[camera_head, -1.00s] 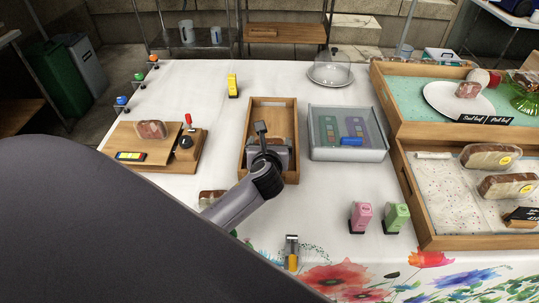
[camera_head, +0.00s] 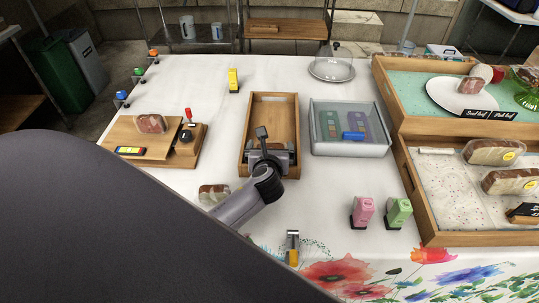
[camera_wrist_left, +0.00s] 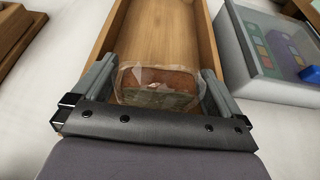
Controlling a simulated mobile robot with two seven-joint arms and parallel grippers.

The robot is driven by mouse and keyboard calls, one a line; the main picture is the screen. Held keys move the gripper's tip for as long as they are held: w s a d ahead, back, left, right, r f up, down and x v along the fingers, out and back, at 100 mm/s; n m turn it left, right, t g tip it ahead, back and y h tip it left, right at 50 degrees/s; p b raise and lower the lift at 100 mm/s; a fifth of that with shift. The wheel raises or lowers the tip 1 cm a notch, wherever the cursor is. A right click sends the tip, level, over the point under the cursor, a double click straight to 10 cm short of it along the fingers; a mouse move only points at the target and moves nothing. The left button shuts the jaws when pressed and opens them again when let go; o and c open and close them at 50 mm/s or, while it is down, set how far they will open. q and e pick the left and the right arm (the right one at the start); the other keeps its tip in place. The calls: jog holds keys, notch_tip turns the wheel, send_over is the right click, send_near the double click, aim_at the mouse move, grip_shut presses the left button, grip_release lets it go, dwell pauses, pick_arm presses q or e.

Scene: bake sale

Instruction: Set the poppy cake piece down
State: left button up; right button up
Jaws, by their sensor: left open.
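A wrapped cake piece (camera_wrist_left: 158,88), brown on top with a paler grey-green lower side, lies in the near part of a wooden tray (camera_head: 273,110). I take it to be the poppy cake piece; no label shows. In the left wrist view it sits between the two fingers of my left gripper (camera_head: 268,151), which are apart. The tray's side wall (camera_wrist_left: 205,38) shows just beyond it. In the head view the gripper hides the piece. The right gripper is not in view.
A lidded grey box (camera_head: 350,149) stands right of the tray. Another wrapped slice (camera_head: 213,193) lies by my left arm. A wooden board (camera_head: 127,138) with a slice is at the left. Pink (camera_head: 362,211) and green (camera_head: 398,212) stamps stand at the right front.

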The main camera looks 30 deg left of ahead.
pick_arm(q)
jog(key=p+v, duration=0.1)
jog(key=v, duration=1)
jog(key=shift+s+d+r+p, duration=0.15)
jog(key=shift+s+d+p, duration=0.05)
jog(key=shift+s+p, duration=0.1)
jog(key=shift+s+d, duration=0.1)
